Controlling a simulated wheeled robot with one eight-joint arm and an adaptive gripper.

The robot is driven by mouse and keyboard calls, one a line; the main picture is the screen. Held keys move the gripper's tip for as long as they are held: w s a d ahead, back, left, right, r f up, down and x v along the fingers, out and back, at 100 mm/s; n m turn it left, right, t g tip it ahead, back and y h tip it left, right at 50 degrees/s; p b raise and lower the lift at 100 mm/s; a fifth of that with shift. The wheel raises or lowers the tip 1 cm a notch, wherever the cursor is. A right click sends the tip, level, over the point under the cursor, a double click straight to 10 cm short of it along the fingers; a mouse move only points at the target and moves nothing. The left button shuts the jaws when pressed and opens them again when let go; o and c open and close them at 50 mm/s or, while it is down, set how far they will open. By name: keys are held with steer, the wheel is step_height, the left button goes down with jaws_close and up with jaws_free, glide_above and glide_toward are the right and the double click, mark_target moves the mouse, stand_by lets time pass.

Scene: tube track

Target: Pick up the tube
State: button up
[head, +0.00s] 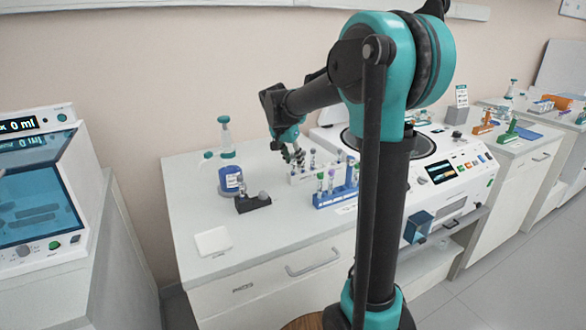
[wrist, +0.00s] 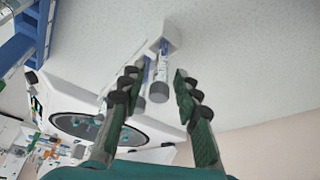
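My gripper (head: 293,155) hangs over the counter beside the white rack (head: 304,178) in the head view. In the wrist view my gripper (wrist: 157,78) is open, with one finger on each side of a tube (wrist: 162,62). This tube has a dark grey end towards the camera and a blue and white body. It stands in a white holder (wrist: 153,38). I see a gap between the tube and each finger. A second tube is partly hidden behind the left finger. In the head view, tubes (head: 313,158) stand in the white rack.
A blue rack (head: 335,197) with several tubes stands in front of the white rack. A blue-labelled jar (head: 231,179), a small black holder (head: 252,203) and a white pad (head: 213,241) lie to the left. A white machine (head: 450,172) stands to the right.

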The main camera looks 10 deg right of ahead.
jaws_close()
steer(key=shift+r, duration=0.15)
step_height(320, 180, up, 20)
stand_by(0.6)
steer(key=shift+r, duration=1.9)
